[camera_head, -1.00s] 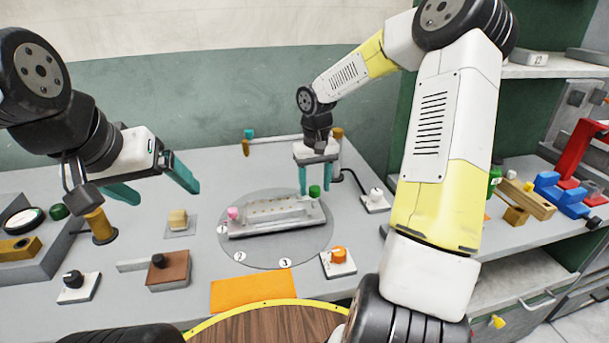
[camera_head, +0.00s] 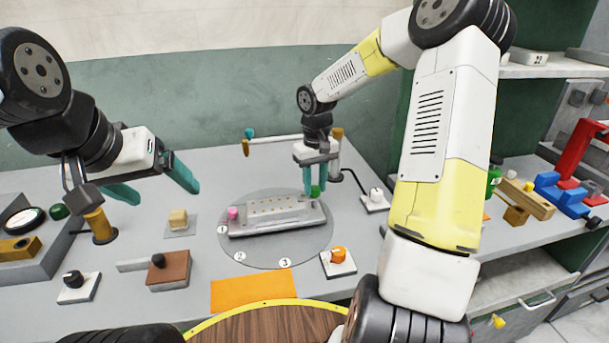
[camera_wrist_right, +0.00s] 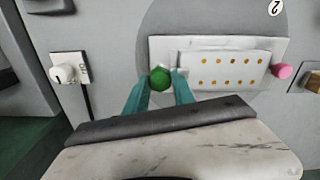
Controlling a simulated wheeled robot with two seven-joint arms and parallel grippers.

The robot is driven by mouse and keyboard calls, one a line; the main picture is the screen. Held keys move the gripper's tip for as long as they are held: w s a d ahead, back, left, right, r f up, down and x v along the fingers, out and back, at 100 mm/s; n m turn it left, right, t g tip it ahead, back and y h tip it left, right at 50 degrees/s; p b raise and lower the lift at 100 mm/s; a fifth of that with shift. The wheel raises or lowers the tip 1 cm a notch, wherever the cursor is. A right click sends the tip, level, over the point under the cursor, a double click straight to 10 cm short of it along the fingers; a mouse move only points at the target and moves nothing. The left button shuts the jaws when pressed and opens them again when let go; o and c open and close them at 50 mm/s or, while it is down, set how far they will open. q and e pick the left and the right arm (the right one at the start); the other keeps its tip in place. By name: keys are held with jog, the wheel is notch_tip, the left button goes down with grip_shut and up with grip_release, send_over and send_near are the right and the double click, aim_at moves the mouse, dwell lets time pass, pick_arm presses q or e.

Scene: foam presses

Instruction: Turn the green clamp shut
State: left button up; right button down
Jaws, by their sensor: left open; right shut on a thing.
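The green clamp (camera_head: 315,191) is a small round knob at the right end of the grey press plate (camera_head: 255,231). In the right wrist view the green clamp (camera_wrist_right: 160,78) sits between the fingertips of my right gripper (camera_wrist_right: 162,82). My right gripper (camera_head: 314,185) points down and is shut on the green clamp. A pink clamp (camera_head: 233,213) is at the plate's left end, and it also shows in the right wrist view (camera_wrist_right: 282,71). My left gripper (camera_head: 160,190) is open and empty, in the air at the left.
The plate lies on a grey disc (camera_head: 275,260) marked 1, 2 and 3. An orange mat (camera_head: 253,291), an orange knob (camera_head: 339,255) and a brown block (camera_head: 168,271) are in front. A white-knobbed switch (camera_head: 375,199) stands right of my right gripper.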

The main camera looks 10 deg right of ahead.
aim_at(315, 187)
jog(key=c, duration=1.1)
grip_release()
jog(key=shift+o, duration=0.2)
notch_tip(315, 187, up, 7)
jog(key=shift+r, duration=0.4)
jog(key=shift+s+r, duration=0.1)
jog(key=shift+r, duration=0.05)
jog(key=s+a+r+m+t+y, duration=0.1)
jog(key=s+r+t, duration=0.2)
jog(key=s, duration=0.8)
jog(key=s+a+r+m+t+y, duration=0.1)
jog(key=s+r+t, duration=0.2)
jog(key=s+r, duration=0.5)
jog(key=s, duration=0.4)
jog(key=shift+s+a+r, duration=0.15)
jog(key=shift+s+a, duration=0.05)
jog(key=shift+a, duration=0.1)
